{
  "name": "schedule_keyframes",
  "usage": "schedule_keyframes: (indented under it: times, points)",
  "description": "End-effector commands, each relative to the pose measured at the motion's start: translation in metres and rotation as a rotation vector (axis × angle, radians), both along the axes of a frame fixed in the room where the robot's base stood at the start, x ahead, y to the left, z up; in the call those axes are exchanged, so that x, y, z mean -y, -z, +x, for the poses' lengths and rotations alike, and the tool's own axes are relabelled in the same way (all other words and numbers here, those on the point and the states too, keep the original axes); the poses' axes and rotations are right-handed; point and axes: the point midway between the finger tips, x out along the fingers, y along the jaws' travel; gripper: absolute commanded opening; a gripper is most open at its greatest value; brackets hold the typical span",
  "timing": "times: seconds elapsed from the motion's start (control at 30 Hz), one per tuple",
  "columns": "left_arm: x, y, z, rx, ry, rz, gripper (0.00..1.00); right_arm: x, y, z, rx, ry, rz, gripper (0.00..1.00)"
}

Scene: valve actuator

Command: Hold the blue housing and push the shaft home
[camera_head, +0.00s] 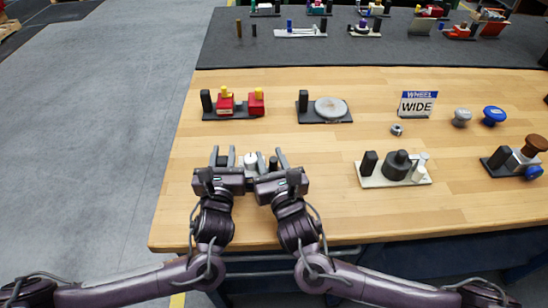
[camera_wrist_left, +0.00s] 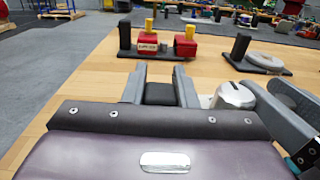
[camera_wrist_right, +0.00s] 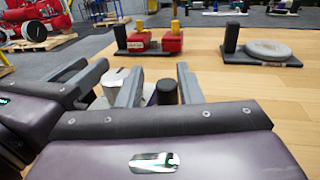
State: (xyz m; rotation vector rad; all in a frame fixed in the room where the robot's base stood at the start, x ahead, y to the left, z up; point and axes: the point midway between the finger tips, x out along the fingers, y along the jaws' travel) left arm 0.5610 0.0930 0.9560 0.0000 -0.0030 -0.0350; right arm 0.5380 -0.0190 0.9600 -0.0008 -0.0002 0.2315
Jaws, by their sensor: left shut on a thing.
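A light grey fixture sits at the table's front edge in the head view, with a silver-white part (camera_head: 250,160) in its middle. It also shows in the left wrist view (camera_wrist_left: 234,95). My left gripper (camera_head: 222,158) is shut on a black block (camera_wrist_left: 160,93) at the fixture's left. My right gripper (camera_head: 272,158) has its fingers apart around a black cylinder (camera_wrist_right: 166,92); a gap shows on the cylinder's left. Much of the fixture is hidden by the grippers, and I cannot make out a shaft.
A red-and-yellow fixture (camera_head: 225,104), a grey disc fixture (camera_head: 331,108) and a "WHEEL WIDE" sign (camera_head: 417,104) stand behind. To the right are a black-post fixture (camera_head: 396,166), a brown-knobbed fixture with a blue part (camera_head: 533,172) and a blue knob (camera_head: 494,114). Table left of my left gripper is clear.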

Motion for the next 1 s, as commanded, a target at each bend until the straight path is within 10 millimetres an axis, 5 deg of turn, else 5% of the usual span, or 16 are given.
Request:
schedule_keyframes:
  times: [0.43,1.0]
  points:
    - [0.002,0.006,-0.002,-0.012,0.005,0.003,0.0,0.003,0.001,-0.01,0.0,-0.001,-0.001,0.39]
    - [0.002,0.006,-0.002,-0.013,0.004,0.002,0.0,0.026,0.0,-0.11,0.002,0.002,-0.001,0.39]
